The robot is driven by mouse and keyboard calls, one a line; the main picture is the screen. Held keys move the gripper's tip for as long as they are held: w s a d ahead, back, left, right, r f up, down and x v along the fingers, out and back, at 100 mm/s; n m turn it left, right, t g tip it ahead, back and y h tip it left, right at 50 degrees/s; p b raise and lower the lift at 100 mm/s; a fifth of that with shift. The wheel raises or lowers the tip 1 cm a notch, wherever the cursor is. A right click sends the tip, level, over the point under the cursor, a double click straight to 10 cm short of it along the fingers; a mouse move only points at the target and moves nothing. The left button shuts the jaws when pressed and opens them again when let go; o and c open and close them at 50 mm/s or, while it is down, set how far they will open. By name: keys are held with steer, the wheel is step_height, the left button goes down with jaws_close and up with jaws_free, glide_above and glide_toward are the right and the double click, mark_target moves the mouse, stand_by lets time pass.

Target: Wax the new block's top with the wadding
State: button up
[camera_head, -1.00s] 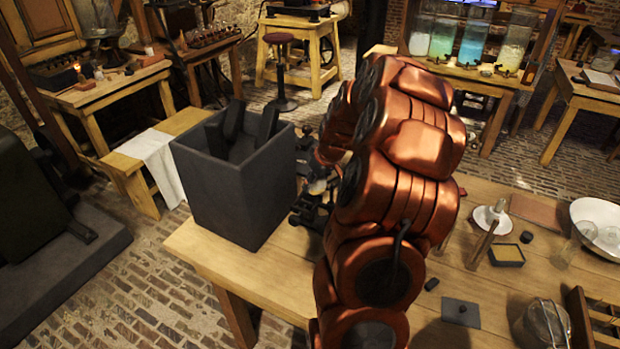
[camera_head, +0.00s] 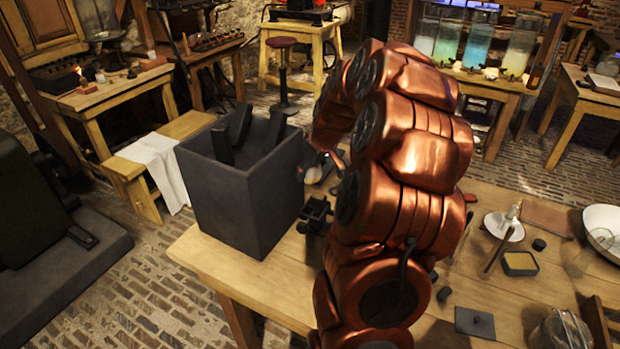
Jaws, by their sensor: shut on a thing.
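My gripper (camera_head: 318,168) shows only in part beside my copper arm, above the table just right of the dark grey box. It is shut on a small pale thing that may be the wadding; I cannot tell for sure. Below it, a small black clamp-like fixture (camera_head: 315,212) stands on the table. I cannot make out the new block or its top there; my arm hides part of that area. A dark square tin with a yellowish, wax-like filling (camera_head: 519,262) stands on the right of the table.
The open grey box (camera_head: 235,210) holds several dark slabs. Right on the table (camera_head: 215,262) are a white saucer (camera_head: 495,229), a white bowl (camera_head: 604,228), a dark plate (camera_head: 474,322) and a wire-and-metal vessel (camera_head: 562,330). A cloth-draped bench (camera_head: 185,124) stands left.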

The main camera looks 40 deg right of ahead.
steer(key=shift+r, duration=1.6)
